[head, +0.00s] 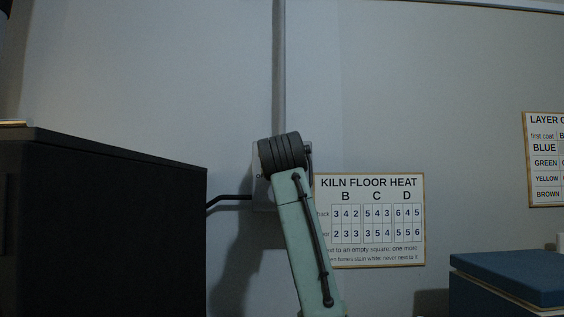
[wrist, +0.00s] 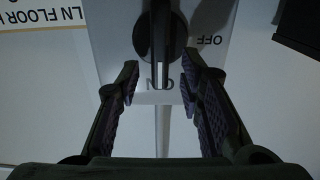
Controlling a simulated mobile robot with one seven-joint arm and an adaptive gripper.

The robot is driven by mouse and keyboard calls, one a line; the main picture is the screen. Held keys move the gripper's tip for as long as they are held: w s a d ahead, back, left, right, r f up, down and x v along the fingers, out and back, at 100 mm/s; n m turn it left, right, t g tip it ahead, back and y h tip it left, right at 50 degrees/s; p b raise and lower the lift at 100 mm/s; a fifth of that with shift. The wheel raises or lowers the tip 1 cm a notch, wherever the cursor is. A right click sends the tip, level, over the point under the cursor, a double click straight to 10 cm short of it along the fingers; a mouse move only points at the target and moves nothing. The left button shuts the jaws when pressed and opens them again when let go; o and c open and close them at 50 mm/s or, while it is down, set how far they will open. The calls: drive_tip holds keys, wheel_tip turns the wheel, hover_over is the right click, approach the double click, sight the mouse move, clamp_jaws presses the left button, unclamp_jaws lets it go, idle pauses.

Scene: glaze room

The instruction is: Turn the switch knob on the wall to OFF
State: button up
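The switch knob (wrist: 146,36) is black and round with a raised bar, on a pale wall plate (wrist: 110,40) in the wrist view. That view is upside down. The bar stands upright in the picture, in line with the "ON" label (wrist: 160,85); the "OFF" label (wrist: 209,40) is to its right. My gripper (wrist: 160,62) is open and empty, one finger on each side of the "ON" label, with the fingertips near the knob's edge. Contact cannot be told. In the head view my arm hides the knob and gripper; part of the plate (head: 263,203) shows.
A dark cabinet (head: 110,225) stands at left, with a black pipe (head: 230,197) running to the plate. A grey conduit (head: 279,70) rises above the plate. A "KILN FLOOR HEAT" sign (head: 370,220) hangs close to its right. A blue-topped box (head: 510,277) is at lower right.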

drive_tip(key=shift+w, duration=0.45)
clamp_jaws()
idle(0.3)
